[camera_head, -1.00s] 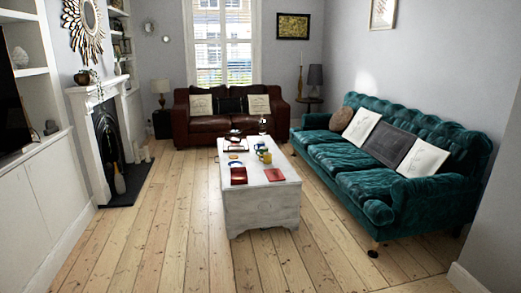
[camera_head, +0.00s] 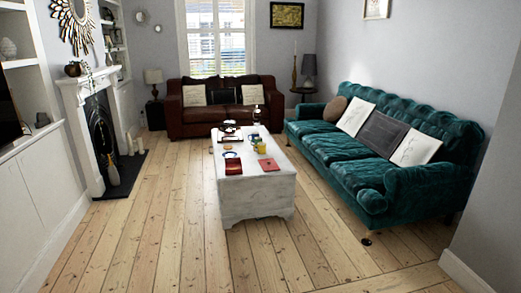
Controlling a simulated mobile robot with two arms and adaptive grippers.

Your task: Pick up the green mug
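A white coffee table (camera_head: 255,196) stands in the middle of the room. Near its centre are a small yellow mug-like item (camera_head: 262,147) and, just behind it, a small dark bluish-green mug-like item (camera_head: 254,141). They are too small to tell clearly which is the green mug. Both are well ahead of me. Neither of my grippers is in view.
A red book (camera_head: 269,165) and a red-brown box (camera_head: 233,166) lie on the table's near half. A green sofa (camera_head: 345,168) stands right, a brown sofa (camera_head: 197,121) behind, a fireplace (camera_head: 101,135) left. Bare floorboards (camera_head: 190,255) are clear in front and left of the table.

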